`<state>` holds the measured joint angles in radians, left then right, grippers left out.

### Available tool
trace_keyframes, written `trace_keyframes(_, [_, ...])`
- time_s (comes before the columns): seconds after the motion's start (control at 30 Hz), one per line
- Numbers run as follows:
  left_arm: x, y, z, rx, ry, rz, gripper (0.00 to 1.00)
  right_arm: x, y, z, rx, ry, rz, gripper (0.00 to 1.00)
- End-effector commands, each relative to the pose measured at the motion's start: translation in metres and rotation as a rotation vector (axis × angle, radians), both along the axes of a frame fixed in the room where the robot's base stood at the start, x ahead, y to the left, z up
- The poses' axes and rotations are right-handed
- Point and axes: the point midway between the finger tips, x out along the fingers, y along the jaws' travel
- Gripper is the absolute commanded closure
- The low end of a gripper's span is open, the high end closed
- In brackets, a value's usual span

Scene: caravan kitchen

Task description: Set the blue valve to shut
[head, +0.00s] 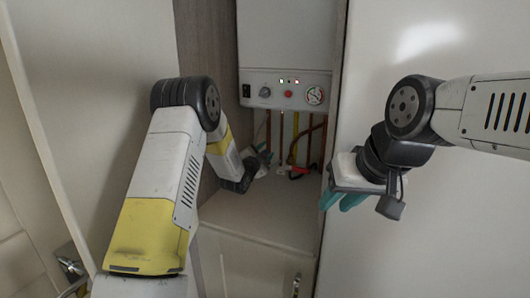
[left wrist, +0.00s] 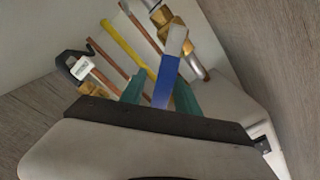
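The blue valve's lever (left wrist: 166,86) shows in the left wrist view as a flat blue bar with a pale grey end. It slants up and right toward brass fittings (left wrist: 173,28) on a pipe. My left gripper (left wrist: 161,88) has its teal fingers apart, one on each side of the lever, with a small gap visible on the left side. In the head view my left gripper (head: 264,157) reaches into the boiler cabinet; the arm largely hides it, and I cannot make out the blue lever there. My right gripper (head: 343,201) hangs outside the cabinet, its finger gap unclear.
The white boiler (head: 286,88) with a gauge hangs above the pipes. A yellow pipe (left wrist: 124,46), copper pipes and a black handle with a white label (left wrist: 78,66) are close by. A wooden side panel (head: 205,50) borders the cabinet. The shelf (head: 265,215) is clear in front.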

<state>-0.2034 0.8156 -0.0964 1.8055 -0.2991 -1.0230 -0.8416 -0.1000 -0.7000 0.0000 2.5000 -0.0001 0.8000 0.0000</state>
Motion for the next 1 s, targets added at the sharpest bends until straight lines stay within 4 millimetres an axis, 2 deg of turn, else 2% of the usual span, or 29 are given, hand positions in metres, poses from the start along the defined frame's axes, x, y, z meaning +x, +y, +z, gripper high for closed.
trace_keyframes(0.27, [0.0016,-0.0007,0.0003,0.0,0.0,0.0,0.64,0.0,0.0,0.0,0.0,0.0,0.0,0.71])
trace_keyframes(0.4, [0.0014,-0.0006,0.0003,0.0,0.0,0.0,0.91,0.0,0.0,0.0,0.0,0.0,0.0,0.71])
trace_keyframes(0.47, [0.0014,-0.0005,0.0004,0.0,0.0,0.0,1.0,0.0,0.0,0.0,0.0,0.0,0.0,0.71])
trace_keyframes(1.0, [0.0012,-0.0003,0.0002,0.0,0.0,0.0,1.0,0.0,0.0,0.0,0.0,0.0,0.0,0.71])
